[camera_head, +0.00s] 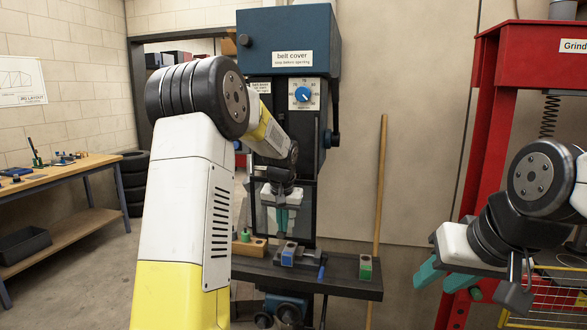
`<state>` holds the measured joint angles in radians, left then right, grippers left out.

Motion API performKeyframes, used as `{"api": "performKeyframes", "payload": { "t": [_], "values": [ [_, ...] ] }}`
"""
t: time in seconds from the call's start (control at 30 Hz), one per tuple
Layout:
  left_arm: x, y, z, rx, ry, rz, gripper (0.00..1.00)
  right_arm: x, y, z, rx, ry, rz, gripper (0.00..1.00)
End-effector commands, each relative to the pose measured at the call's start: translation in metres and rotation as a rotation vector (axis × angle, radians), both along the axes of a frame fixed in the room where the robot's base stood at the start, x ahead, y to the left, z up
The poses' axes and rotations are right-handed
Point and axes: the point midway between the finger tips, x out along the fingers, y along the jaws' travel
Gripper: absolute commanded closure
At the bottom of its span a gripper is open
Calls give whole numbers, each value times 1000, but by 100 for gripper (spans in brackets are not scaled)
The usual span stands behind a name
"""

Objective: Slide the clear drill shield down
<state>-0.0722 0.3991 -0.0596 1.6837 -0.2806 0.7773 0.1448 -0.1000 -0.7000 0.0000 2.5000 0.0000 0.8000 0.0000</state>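The clear drill shield (304,222) is a see-through panel in a dark frame on the front of the blue drill press (285,45). Its lower edge sits a little above the dark drill table (340,278). My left gripper (282,220), with teal fingers, points down at the shield's middle. Its fingers look close together, and I cannot tell whether they touch the shield or grip anything. My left forearm covers part of the press. My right gripper (443,276) is at the right, its teal fingers apart and empty, away from the press.
A small vise with a blue block (289,252) sits on the drill table, with a wooden block (249,246) left of it and a green-topped block (365,267) right. A wooden pole (380,190) leans behind. A red press frame (497,110) stands right, a workbench (70,172) left.

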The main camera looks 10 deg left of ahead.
Motion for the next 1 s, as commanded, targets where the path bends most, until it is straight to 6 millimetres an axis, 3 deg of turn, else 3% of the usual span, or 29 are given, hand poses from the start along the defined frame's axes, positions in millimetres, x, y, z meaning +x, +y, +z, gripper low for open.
{"api": "performKeyframes", "payload": {
  "t": [0.07, 0.23, 0.7, 1.0],
  "values": [
    [-3, 1, -8, 0, 18, 1, 100, 0, 0, 0, 0, 0, 0, 64],
    [-5, 1, 5, 1, 14, 2, 100, 0, 0, 0, 0, 0, 0, 64],
    [-30, -4, 108, 0, -2, 1, 100, 0, 0, 0, 0, 0, 0, 64],
    [-43, -6, 137, -4, -5, -1, 100, 0, 0, 0, 0, 0, 0, 64]
  ]
}}
